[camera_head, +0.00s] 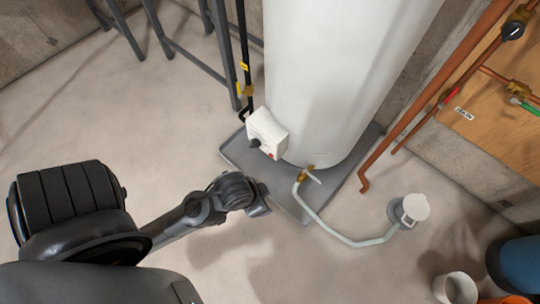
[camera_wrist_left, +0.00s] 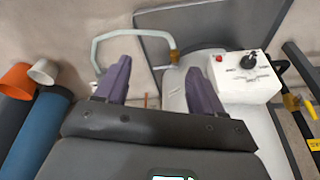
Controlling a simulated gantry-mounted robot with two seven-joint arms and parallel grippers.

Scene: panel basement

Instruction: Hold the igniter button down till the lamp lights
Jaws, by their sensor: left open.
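The white control box (camera_head: 266,132) sits low on the front of the white tank (camera_head: 330,70). It carries a black knob (camera_head: 255,143) and a red button (camera_head: 271,155), the only button I see. In the left wrist view the box (camera_wrist_left: 245,88) is right of my fingers, with the red button (camera_wrist_left: 219,58) left of the black knob (camera_wrist_left: 249,61). I cannot make out a lit lamp. My left gripper (camera_head: 263,200) is low in front of the tank, apart from the box. Its purple fingers (camera_wrist_left: 159,85) are spread and empty. My right gripper is not in view.
A grey tray (camera_head: 235,152) lies under the tank. A drain valve (camera_head: 305,174) feeds a pale hose (camera_head: 335,234) to a floor drain (camera_head: 410,210). Copper pipes (camera_head: 430,97) run at right. A black pipe with yellow fittings (camera_head: 244,65) stands left of the tank.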

